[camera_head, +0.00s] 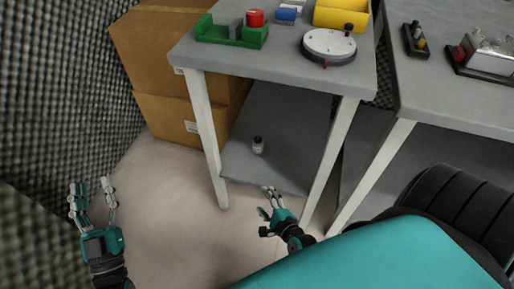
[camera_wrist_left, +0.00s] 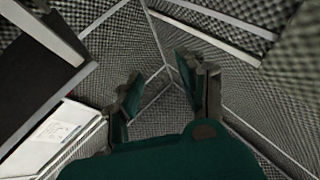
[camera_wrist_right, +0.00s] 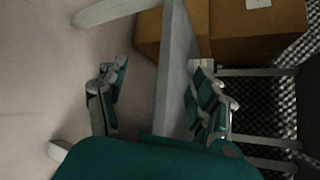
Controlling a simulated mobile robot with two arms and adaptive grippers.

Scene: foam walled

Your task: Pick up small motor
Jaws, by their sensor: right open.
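A small grey cylinder with a dark band (camera_head: 258,145), which looks like the small motor, stands on the lower shelf (camera_head: 285,120) of the nearer table. I cannot make it out in the right wrist view. My right gripper (camera_head: 267,201) is open and empty, in front of the shelf and below the small cylinder in the head view. Its spread fingers also show in the right wrist view (camera_wrist_right: 158,78), with a grey edge between them. My left gripper (camera_head: 91,187) is open and empty, far left over the floor. Its fingers are apart in the left wrist view (camera_wrist_left: 160,78).
White table legs (camera_head: 207,140) stand on both sides of the shelf. Cardboard boxes (camera_head: 165,60) are stacked at the left by the foam wall. Floor is clear between my grippers.

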